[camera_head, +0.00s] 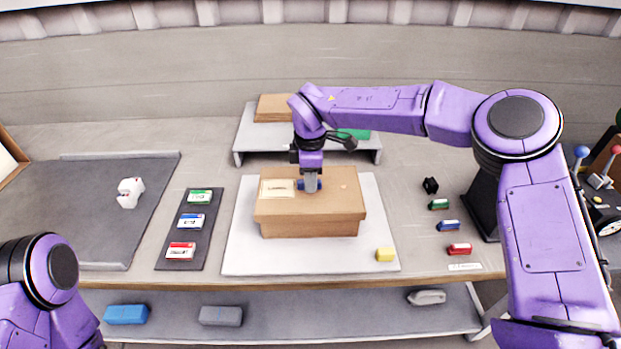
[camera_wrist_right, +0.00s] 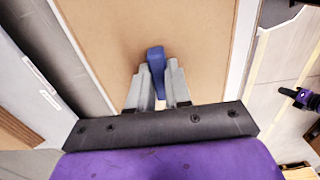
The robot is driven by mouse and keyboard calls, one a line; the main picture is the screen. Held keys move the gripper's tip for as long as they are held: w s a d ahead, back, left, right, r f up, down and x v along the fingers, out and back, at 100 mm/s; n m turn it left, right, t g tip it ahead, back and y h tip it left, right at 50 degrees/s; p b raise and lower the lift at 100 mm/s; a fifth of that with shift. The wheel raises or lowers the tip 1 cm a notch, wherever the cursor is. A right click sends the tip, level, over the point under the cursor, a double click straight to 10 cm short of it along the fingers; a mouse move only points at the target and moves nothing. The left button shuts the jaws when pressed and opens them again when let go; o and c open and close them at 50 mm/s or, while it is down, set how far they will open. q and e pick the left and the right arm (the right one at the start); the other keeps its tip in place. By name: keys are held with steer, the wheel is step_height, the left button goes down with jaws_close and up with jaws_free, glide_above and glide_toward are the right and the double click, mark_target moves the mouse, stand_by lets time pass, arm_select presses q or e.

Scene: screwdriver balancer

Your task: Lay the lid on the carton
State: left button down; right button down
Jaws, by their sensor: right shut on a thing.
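The brown lid (camera_head: 338,181) is level over the brown carton (camera_head: 310,228), covering its top, with its edge slightly beyond the carton's front. I cannot tell whether it rests fully on the rim. My right gripper (camera_head: 311,186) is shut on the lid's blue handle (camera_head: 301,185). The right wrist view shows the fingers (camera_wrist_right: 157,88) on either side of the handle (camera_wrist_right: 155,58), above the lid's flat top (camera_wrist_right: 205,40). The carton's inside is hidden. A small purple and black part at that view's right edge appears to be my left gripper; its jaws are unclear.
A raised grey shelf (camera_head: 247,140) stands behind. A dark strip (camera_head: 175,225) with several coloured cards lies left. Several small blocks lie right.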

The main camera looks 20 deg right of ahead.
steer(key=shift+f+b, duration=0.35)
steer(key=shift+b, duration=0.15)
stand_by(0.3)
steer(key=c, duration=1)
jaws_free()
step_height(320, 180, up, 11)
steer(key=shift+f+b, duration=0.2)
steer(key=shift+b, duration=0.35)
